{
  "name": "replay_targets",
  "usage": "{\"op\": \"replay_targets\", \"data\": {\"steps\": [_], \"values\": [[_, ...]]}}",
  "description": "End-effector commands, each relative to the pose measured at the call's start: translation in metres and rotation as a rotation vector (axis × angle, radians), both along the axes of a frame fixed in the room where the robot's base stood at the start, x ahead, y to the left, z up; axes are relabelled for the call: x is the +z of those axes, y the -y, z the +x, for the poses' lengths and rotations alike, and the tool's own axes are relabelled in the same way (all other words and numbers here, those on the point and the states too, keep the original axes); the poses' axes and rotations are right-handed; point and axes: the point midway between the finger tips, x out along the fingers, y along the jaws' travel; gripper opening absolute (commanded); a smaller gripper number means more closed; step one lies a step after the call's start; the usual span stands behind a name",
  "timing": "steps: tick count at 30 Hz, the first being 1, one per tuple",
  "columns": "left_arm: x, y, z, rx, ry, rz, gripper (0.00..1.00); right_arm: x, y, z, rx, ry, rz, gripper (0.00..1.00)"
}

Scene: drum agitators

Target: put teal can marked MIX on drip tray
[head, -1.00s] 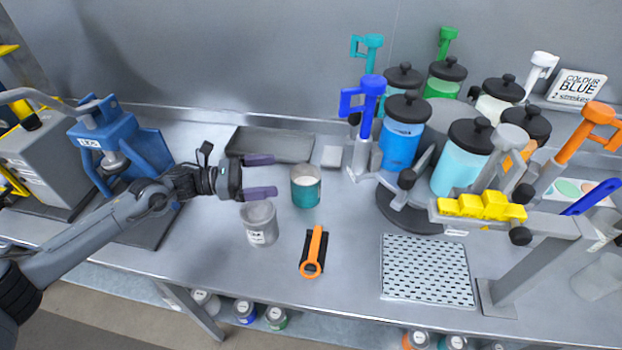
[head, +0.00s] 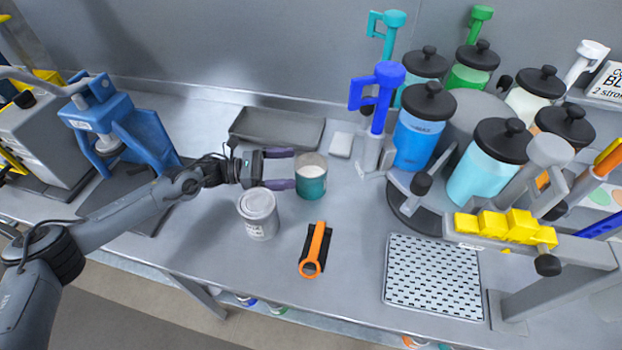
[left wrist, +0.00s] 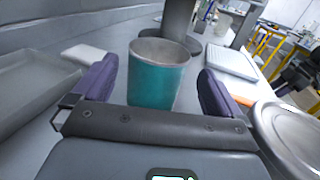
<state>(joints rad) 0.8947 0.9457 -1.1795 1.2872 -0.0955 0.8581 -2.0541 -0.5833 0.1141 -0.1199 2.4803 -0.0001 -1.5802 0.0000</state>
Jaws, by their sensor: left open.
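The teal can (head: 311,182) stands upright and open-topped on the metal bench in the head view. No MIX marking can be read on it. It also shows in the left wrist view (left wrist: 156,78), between the two purple fingers. My left gripper (head: 286,169) is open, its fingertips at the can's left side, and it does not grip it. The perforated drip tray (head: 433,277) lies flat at the front right of the bench and is empty. It seems to show in the left wrist view as a pale slab (left wrist: 232,62). My right gripper is not in view.
A grey can (head: 258,215) stands just in front of my left gripper. An orange-handled tool (head: 315,249) lies between it and the tray. A dark shallow tray (head: 276,130) and a white block (head: 341,144) lie behind. The carousel with paint canisters (head: 425,128) stands right.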

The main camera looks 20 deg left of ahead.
Motion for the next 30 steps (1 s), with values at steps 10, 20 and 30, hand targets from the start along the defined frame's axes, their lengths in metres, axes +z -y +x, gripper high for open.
{"op": "replay_targets", "data": {"steps": [10, 20, 30], "values": [[0.003, 0.023, 0.01, -0.002, 0.003, -0.002, 1.0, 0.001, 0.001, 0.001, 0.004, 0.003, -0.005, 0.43], [0.003, 0.059, 0.028, 0.0, 0.002, 0.0, 1.0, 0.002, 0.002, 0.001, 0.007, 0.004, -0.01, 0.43], [0.002, 0.063, 0.029, 0.0, 0.002, 0.0, 0.98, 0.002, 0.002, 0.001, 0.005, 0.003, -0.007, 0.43]]}}
